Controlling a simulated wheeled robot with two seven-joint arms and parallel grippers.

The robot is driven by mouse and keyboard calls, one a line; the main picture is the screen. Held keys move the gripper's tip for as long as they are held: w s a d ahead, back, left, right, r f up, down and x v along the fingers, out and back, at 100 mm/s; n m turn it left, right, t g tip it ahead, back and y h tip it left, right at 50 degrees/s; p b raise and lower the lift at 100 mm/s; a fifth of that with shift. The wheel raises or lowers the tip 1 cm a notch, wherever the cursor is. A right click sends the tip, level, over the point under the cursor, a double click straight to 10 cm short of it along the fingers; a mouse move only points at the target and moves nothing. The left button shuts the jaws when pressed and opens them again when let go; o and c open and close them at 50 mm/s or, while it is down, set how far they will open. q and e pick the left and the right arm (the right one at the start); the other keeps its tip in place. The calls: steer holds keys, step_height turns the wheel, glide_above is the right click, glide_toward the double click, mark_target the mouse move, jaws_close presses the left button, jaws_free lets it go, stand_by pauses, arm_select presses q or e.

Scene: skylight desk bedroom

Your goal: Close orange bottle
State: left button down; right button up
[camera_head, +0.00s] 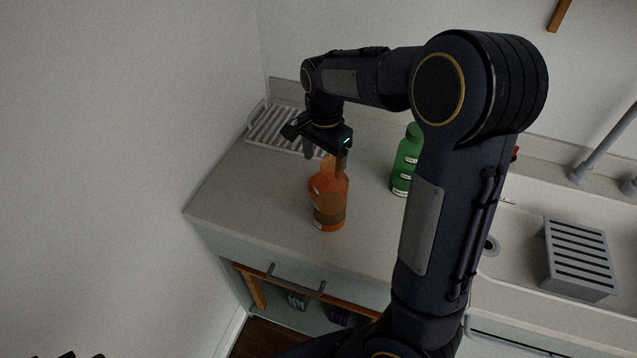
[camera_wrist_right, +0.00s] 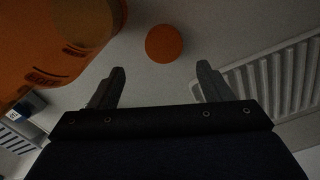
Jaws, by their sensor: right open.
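The orange bottle (camera_head: 329,197) stands upright on the counter in the head view, its top partly hidden by my right gripper (camera_head: 325,157). In the right wrist view, the bottle (camera_wrist_right: 55,50) fills the upper left. A round orange piece (camera_wrist_right: 163,43), apparently the cap, shows apart from the bottle, just beyond the fingertips. I cannot make it out in the head view. My right gripper (camera_wrist_right: 160,70) is open, with nothing between its fingers, above and behind the bottle. A dark sliver at the head view's bottom left may be my left gripper (camera_head: 82,355).
A green bottle (camera_head: 405,165) stands right of the orange bottle, partly hidden by my arm. A grey dish rack (camera_head: 283,128) lies behind, near the left wall. A sink with a slatted grey caddy (camera_head: 578,258) is at right. The counter (camera_head: 240,190) left of the bottle is clear.

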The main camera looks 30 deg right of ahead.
steer(key=shift+f, duration=0.7)
steer(key=shift+f, duration=0.1)
steer(key=f, duration=0.5)
steer(key=shift+w+a, duration=0.15)
steer(key=shift+a, duration=0.25)
steer(key=c, duration=1)
